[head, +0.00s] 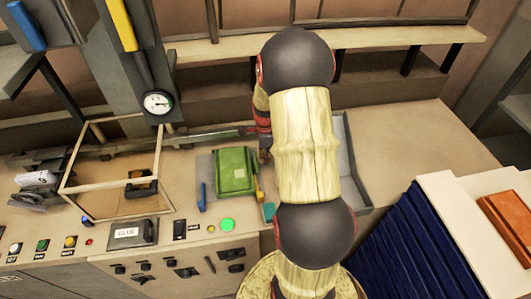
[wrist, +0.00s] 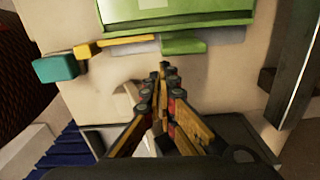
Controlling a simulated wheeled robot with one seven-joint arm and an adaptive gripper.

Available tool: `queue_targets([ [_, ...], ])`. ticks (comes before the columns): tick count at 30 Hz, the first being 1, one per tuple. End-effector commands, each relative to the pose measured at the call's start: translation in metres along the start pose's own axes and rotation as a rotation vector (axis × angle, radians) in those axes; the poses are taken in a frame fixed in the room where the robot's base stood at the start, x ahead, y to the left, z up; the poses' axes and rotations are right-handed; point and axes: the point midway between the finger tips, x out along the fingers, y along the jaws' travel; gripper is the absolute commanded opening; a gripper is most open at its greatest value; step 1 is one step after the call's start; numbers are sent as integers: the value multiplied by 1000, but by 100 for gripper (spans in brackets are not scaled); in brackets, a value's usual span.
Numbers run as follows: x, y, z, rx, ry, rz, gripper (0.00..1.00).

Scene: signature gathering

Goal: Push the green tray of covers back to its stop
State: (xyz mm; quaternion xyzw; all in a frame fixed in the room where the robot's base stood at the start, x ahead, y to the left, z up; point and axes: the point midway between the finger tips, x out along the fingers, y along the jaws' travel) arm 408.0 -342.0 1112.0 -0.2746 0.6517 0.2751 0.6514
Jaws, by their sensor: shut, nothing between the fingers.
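The green tray (head: 235,172) lies on the bench left of my arm in the head view. In the wrist view, the green tray (wrist: 205,17) fills the top edge, and a green tab (wrist: 183,45) sticks out from its near side. My gripper (wrist: 165,70) is shut and empty, its fingertips together just short of this tab. I cannot tell whether they touch it. My arm hides most of the gripper in the head view. The covers and the tray's stop cannot be made out.
A teal block (wrist: 55,68) and a yellow bar (wrist: 118,43) sit beside the tray's near edge. A clear-sided frame (head: 118,172) stands to the left. A grey-walled tray (head: 352,165) is partly behind my arm. Dark blue stacked items (head: 415,245) stand at right.

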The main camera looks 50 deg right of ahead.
Motion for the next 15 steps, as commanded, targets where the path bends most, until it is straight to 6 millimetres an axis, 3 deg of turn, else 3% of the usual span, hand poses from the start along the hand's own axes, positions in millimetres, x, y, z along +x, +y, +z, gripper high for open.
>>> queue_targets([
  [6, 30, 0, 0, -1, 0, 2, 0],
  [15, 42, 0, 0, -1, 0, -1, 0],
])
